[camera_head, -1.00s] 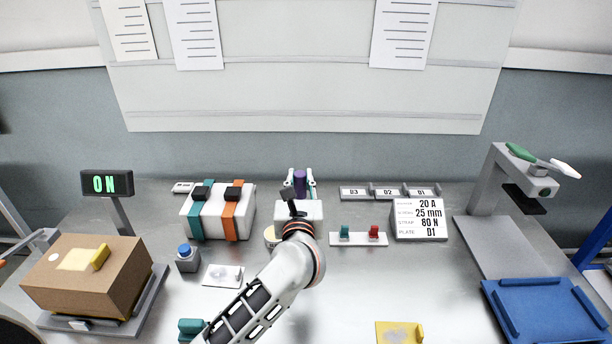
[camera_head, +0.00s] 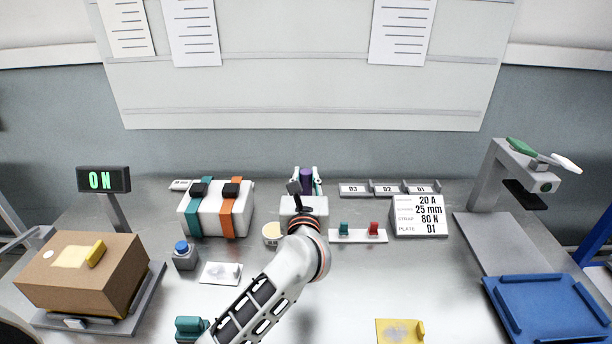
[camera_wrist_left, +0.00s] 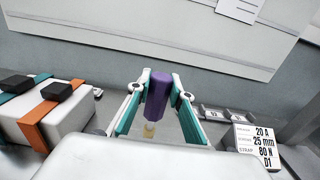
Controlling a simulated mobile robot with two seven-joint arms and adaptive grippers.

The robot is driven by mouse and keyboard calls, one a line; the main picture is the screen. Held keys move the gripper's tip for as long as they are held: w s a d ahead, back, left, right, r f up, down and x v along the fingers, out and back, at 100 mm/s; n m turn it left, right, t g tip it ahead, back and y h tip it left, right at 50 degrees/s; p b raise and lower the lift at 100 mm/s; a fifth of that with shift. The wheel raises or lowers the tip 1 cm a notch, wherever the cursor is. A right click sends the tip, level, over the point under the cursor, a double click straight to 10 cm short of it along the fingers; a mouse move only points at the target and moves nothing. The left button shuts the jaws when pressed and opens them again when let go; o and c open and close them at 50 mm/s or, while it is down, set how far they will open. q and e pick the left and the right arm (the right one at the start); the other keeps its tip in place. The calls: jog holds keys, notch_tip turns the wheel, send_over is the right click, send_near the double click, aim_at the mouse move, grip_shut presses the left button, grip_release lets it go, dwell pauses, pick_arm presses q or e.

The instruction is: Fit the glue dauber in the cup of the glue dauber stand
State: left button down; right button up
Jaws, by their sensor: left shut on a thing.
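The glue dauber shows as a purple handle (camera_head: 306,181), held upright at the back middle of the table. My left gripper (camera_head: 307,177) is shut on it, with a finger on each side. In the left wrist view the purple handle (camera_wrist_left: 158,96) stands between the teal-lined fingers (camera_wrist_left: 158,105). A small yellowish piece shows below the handle; I cannot tell whether it is the dauber's tip. I cannot make out the dauber stand or its cup; my gripper and wrist hide the area below. My right gripper is not in view.
A white block with teal and orange straps (camera_head: 217,209) stands left of the gripper. A round cream-topped pot (camera_head: 272,233) is near my wrist. To the right are labelled plates (camera_head: 387,190) and a sign (camera_head: 418,216).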

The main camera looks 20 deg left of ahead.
aim_at(306, 193)
pick_arm(q)
jog(key=shift+f+b, duration=1.2)
jog(key=shift+f, duration=0.7)
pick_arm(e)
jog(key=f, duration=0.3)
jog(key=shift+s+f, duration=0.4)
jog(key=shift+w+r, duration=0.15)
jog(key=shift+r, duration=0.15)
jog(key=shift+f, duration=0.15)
pick_arm(q)
jog(key=shift+f, duration=0.1)
jog(key=shift+f+b, duration=0.35)
jog(key=shift+f, duration=0.1)
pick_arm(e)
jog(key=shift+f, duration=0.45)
pick_arm(q)
jog(key=shift+f+b, duration=0.3)
jog(key=shift+f, duration=0.1)
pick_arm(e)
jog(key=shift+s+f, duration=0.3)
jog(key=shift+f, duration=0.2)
